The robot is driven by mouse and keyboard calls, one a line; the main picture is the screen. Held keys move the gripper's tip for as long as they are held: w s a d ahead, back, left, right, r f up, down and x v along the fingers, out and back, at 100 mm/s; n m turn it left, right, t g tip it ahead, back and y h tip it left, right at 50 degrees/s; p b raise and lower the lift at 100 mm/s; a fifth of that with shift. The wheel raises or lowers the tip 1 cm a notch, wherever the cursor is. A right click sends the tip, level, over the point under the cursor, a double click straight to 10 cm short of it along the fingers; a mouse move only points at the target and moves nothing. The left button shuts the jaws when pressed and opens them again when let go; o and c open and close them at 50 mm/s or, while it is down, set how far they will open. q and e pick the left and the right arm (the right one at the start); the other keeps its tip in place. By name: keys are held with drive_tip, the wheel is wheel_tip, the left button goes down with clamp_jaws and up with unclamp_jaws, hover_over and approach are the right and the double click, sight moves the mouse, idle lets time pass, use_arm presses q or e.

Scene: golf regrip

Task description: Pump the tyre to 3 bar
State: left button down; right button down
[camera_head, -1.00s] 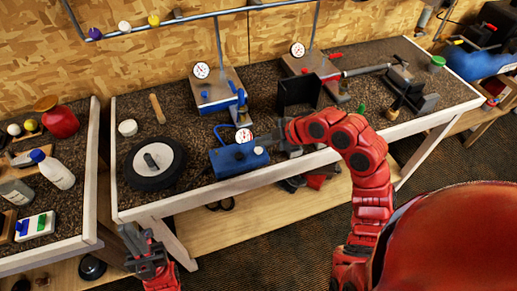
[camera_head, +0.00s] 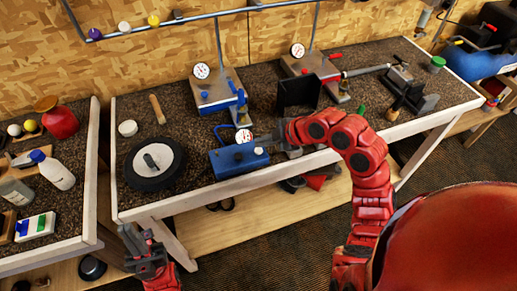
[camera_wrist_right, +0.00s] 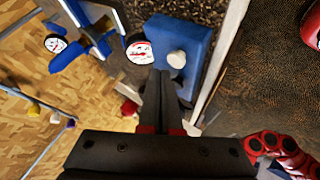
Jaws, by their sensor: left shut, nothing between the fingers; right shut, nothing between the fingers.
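The tyre (camera_head: 172,176) lies flat on the bench at the left, a black ring around a light hub with a grey stub standing in it. A blue pump box (camera_head: 226,161) with a white button (camera_head: 238,156) and a round gauge (camera_head: 243,136) sits to its right near the front edge. The right wrist view also shows the box (camera_wrist_right: 190,38), button (camera_wrist_right: 176,59) and gauge (camera_wrist_right: 139,49). My right gripper (camera_head: 277,141) is shut and empty at the box's right end; contact is unclear. My left gripper (camera_head: 133,236) is shut and empty, low before the bench's front left corner.
Two clamp stations with gauges (camera_head: 201,71) (camera_head: 297,50) stand behind the pump. A black upright plate (camera_head: 299,93) is right of it. A wooden stick (camera_head: 157,108) and white disc (camera_head: 127,128) lie behind the tyre. A side table (camera_head: 85,180) holds bottles.

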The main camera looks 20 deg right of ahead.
idle(0.6)
drive_tip(key=shift+f+b, duration=0.4)
drive_tip(key=shift+b, duration=0.2)
drive_tip(key=shift+f+b, duration=0.55)
drive_tip(key=shift+b, duration=0.05)
idle(0.4)
drive_tip(key=shift+r, duration=0.2)
idle(0.6)
drive_tip(key=shift+r+p, duration=0.35)
drive_tip(key=shift+r, duration=0.45)
drive_tip(key=shift+r+p, duration=1.05)
drive_tip(key=shift+r, duration=1.45)
